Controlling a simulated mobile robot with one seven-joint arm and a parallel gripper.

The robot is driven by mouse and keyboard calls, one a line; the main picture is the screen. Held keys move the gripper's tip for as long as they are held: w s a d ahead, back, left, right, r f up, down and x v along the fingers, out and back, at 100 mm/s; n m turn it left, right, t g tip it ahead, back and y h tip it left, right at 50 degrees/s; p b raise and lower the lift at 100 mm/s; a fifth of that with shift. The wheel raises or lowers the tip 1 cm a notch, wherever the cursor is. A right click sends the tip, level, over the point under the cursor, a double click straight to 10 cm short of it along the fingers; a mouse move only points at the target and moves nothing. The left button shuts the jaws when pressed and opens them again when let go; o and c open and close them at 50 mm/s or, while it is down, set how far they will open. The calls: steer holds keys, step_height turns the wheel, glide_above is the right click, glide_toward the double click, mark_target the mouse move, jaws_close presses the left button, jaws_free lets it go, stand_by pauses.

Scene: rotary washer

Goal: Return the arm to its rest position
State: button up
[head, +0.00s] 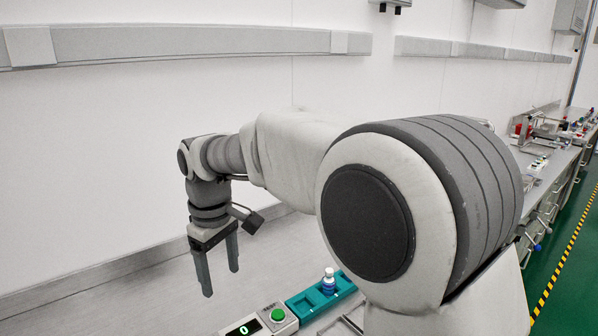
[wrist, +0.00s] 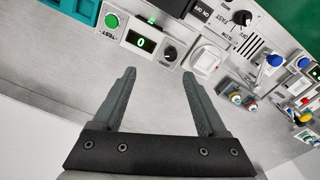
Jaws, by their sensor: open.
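My gripper (head: 220,282) hangs from my arm on the left of the head view, fingers pointing down, above the grey bench. In the wrist view my gripper (wrist: 160,85) has its two grey fingers spread apart with nothing between them. Beyond the fingers is the bench top, with a control box with a green button (wrist: 112,20) and a small display (wrist: 141,42) reading 0. My arm is bent and stretches across the middle of the head view.
A white wall is behind the arm. Switches and valves (wrist: 270,70) show at right in the wrist view.

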steer(key=s+d+r+m+t, duration=0.1)
steer(key=s+d+r+m, duration=0.2)
steer(key=d, duration=0.7)
steer(key=s+d+r+m+t, duration=0.2)
steer(key=s+d+r+m, duration=0.15)
steer(key=d, duration=0.55)
steer(key=s+d+f+m+t, duration=0.2)
steer(key=s+d+m, duration=0.4)
steer(key=s+d, duration=0.5)
steer(key=shift+d+f, duration=0.3)
steer(key=shift+f, duration=0.3)
steer(key=shift+a, duration=0.1)
